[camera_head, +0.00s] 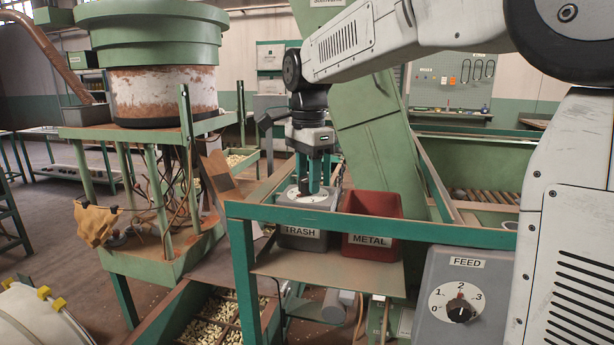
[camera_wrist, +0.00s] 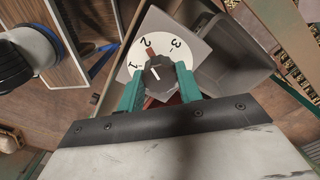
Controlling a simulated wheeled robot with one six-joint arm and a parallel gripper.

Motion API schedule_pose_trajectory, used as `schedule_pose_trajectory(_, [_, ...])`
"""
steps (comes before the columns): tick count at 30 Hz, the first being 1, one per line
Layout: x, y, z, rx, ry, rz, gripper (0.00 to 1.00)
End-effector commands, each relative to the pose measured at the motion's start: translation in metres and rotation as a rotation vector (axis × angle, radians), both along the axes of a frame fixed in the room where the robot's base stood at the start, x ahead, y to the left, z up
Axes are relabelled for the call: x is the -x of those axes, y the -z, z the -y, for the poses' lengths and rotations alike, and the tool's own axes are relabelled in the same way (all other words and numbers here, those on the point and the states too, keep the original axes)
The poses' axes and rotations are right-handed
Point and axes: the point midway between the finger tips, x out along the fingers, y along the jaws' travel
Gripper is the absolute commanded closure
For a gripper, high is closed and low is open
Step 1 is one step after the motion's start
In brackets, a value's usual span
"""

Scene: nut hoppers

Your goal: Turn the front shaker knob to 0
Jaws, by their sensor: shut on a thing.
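A white dial with 1, 2 and 3 (camera_wrist: 163,45) fills the top middle of the wrist view. Its 0 is hidden. My gripper (camera_wrist: 158,78) is shut on the dark grey knob (camera_wrist: 160,70) at its centre, one teal finger on each side. A red-brown mark at the knob's edge points close to 2. A short white line shows on the knob's top. In the head view my gripper (camera_head: 314,176) points down onto the dial (camera_head: 306,198), which lies face up behind the green rail. The knob is hidden there by the fingers.
A grey TRASH bin (camera_head: 303,238) and a red METAL bin (camera_head: 384,204) stand by the green rail (camera_head: 440,237). A green bowl feeder (camera_head: 150,30) stands at the left.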

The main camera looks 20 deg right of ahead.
Motion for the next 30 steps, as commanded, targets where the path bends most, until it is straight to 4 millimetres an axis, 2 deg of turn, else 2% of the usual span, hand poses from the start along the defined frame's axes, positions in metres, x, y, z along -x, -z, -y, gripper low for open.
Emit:
schedule_pose_trajectory(11, [-0.0015,-0.0011,-0.0002,0.001,-0.130,0.004,0.88])
schedule_pose_trajectory(30, [-0.0022,-0.0017,-0.0003,0.004,-0.715,0.007,0.88])
